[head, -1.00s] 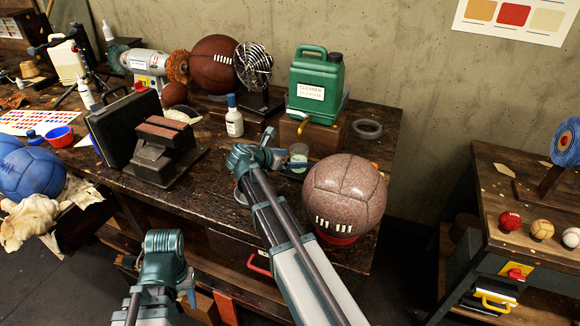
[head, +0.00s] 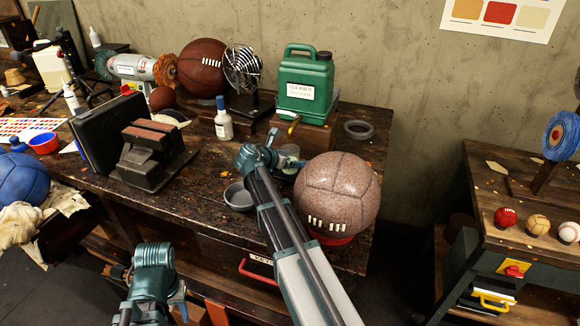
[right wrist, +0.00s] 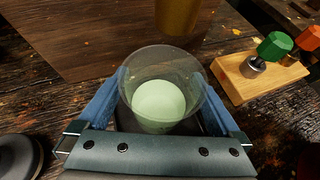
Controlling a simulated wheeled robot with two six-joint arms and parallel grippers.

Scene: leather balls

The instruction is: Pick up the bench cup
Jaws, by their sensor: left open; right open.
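The bench cup is a clear cup with pale green content; it stands upright on the dark bench in the right wrist view (right wrist: 163,102). In the head view the cup (head: 291,151) is partly hidden by my right gripper (head: 276,149). In the right wrist view my right gripper (right wrist: 164,92) is open, with one blue finger on each side of the cup. I cannot tell whether the fingers touch it. My left gripper (head: 178,302) is low at the front, away from the cup, and is open.
A large brown ball (head: 338,194) on a red ring stands close right of my right arm. A green cleaner jug (head: 306,88) stands behind the cup. A grey dish (head: 238,196) lies to its left. A wooden block with green and orange handled tools (right wrist: 258,75) is nearby.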

